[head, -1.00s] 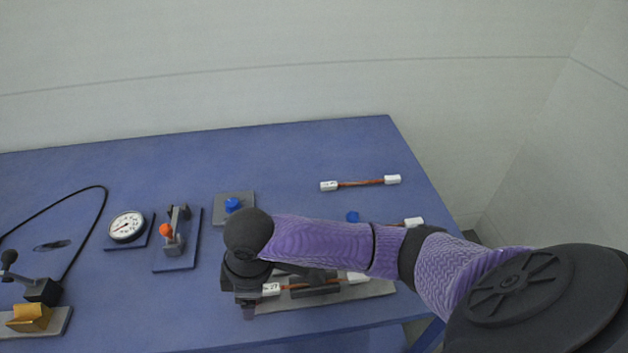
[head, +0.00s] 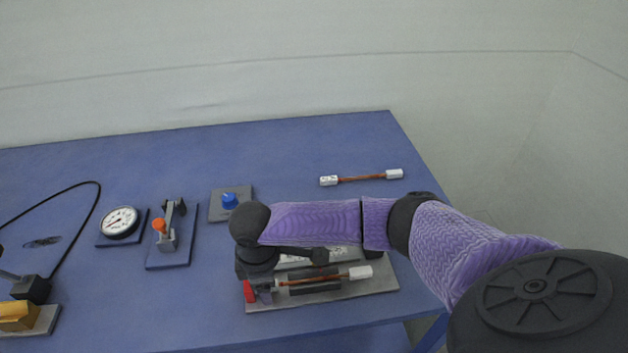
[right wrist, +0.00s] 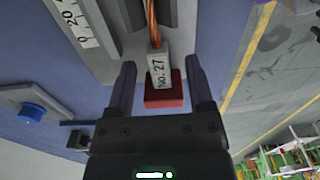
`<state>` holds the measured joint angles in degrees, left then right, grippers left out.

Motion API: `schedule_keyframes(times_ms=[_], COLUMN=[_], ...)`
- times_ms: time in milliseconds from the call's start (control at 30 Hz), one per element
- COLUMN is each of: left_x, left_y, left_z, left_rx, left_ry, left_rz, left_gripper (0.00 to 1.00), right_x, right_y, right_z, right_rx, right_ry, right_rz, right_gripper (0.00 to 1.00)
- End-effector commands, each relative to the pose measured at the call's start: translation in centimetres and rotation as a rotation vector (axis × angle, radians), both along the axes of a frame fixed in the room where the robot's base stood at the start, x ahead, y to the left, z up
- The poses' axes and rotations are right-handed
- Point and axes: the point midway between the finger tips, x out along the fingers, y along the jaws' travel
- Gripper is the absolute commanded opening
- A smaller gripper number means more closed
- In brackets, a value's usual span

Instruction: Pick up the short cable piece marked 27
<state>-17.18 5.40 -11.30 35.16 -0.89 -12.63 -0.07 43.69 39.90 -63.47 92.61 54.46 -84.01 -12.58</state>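The short cable piece marked 27 lies in a grey fixture at the table's front. In the right wrist view its white end tag (right wrist: 158,70) reads "No. 27", with a copper strand (right wrist: 152,22) beyond it. In the head view the copper middle (head: 318,280) and the other white end (head: 360,272) show; the near end is hidden by my gripper. My right gripper (right wrist: 160,64) is open, its fingers on either side of the tag with gaps showing.
A red block (right wrist: 165,92) sits by the tag at the fixture's (head: 350,293) left end. A ruler scale (right wrist: 72,22) runs along the fixture. Another cable piece (head: 362,178) lies farther back. A blue knob (head: 230,200), an orange-tipped lever clamp (head: 160,228) and a dial gauge (head: 120,222) stand left.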

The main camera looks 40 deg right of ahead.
Motion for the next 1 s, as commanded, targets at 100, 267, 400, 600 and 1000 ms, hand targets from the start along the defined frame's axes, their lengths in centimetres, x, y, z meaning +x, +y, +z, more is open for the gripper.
schedule_keyframes(times_ms=[100, 267, 400, 600, 1000], left_x=[0.0, 0.1, 0.1, 0.1, 0.4], left_y=[0.3, 0.3, 0.2, -0.2, -0.6], left_z=[0.1, 0.1, 0.1, 0.1, 2.9], left_rx=[0.005, 0.005, 0.003, -0.003, -0.010], left_ry=[0.000, -0.002, -0.003, -0.002, -0.010], left_rz=[-0.002, -0.002, -0.002, 0.001, 0.002], left_gripper=[0.59, 0.59, 0.59, 0.59, 0.59], right_x=[0.0, 0.0, 0.0, 0.0, 0.1], right_y=[0.0, 0.0, 0.0, 0.0, 0.0], right_z=[0.1, 0.1, 0.1, 0.1, 7.6], right_rx=[0.000, 0.000, 0.000, 0.000, 0.001], right_ry=[0.000, 0.000, 0.000, 0.000, -0.004], right_rz=[0.000, 0.000, 0.000, 0.000, -0.001], right_gripper=[0.44, 0.10, 0.00, 0.00, 0.00])
